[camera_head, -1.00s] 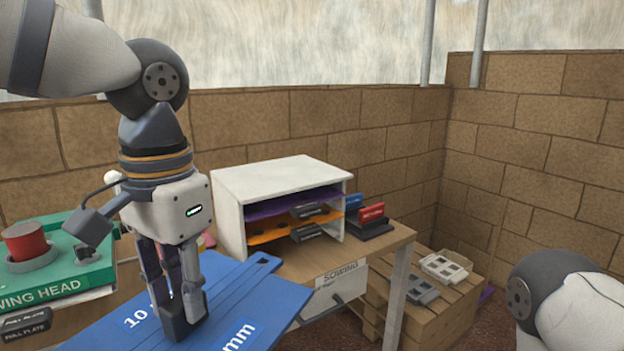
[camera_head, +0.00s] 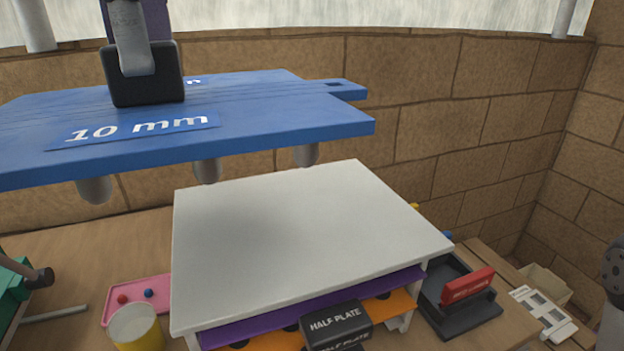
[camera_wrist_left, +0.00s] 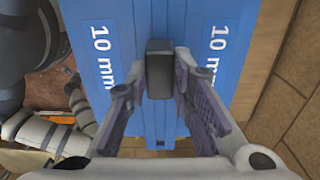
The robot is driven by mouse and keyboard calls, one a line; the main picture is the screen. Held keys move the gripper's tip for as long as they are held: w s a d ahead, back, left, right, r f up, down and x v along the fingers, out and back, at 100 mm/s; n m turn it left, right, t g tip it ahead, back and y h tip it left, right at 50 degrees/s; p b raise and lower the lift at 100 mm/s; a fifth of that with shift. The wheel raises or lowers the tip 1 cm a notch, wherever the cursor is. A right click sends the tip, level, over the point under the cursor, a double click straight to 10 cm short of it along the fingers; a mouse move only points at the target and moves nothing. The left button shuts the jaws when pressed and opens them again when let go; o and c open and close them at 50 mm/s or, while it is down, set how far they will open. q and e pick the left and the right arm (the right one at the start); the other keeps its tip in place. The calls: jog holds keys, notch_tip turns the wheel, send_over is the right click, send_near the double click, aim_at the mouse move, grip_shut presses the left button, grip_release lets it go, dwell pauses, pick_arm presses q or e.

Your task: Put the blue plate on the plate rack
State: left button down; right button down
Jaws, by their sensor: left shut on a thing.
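My left gripper (camera_head: 145,70) is shut on the black grip block (camera_head: 146,88) on top of the blue plate (camera_head: 270,115). The plate is marked "10 mm" and has rounded grey pegs under it. It hangs in the air at the upper left, roughly level. The block also shows between the fingers in the left wrist view (camera_wrist_left: 158,68). The plate rack (camera_head: 300,230) has a white top and stands below and to the right of the plate, apart from it. My right gripper is out of view.
Black "HALF PLATE" blocks (camera_head: 335,322) stick out of the rack's front. A black tray with a red block (camera_head: 467,286) stands right of the rack. A yellow cup (camera_head: 137,328) and a pink tray (camera_head: 152,283) stand left. A brick wall (camera_head: 440,90) runs behind.

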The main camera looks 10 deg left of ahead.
aim_at(247, 85)
pick_arm(q)
jog(key=w+d+f, duration=0.1)
jog(key=w, duration=0.1)
jog(key=w+d+f, duration=0.1)
jog(key=w+d, duration=0.1)
jog(key=w+d+f, duration=0.1)
jog(key=w+d, duration=0.1)
jog(key=shift+w+f, duration=0.2)
jog(key=shift+f, duration=0.2)
jog(key=w+d+f, duration=0.1)
jog(key=f, duration=0.2)
jog(key=w+f, duration=0.2)
jog(key=f, duration=0.1)
jog(key=w+d+f, duration=0.1)
jog(key=f, duration=0.2)
jog(key=shift+w+d, duration=0.35)
jog(key=c, duration=1.8)
grip_release()
jog(key=shift+f, duration=0.15)
jog(key=o, duration=0.4)
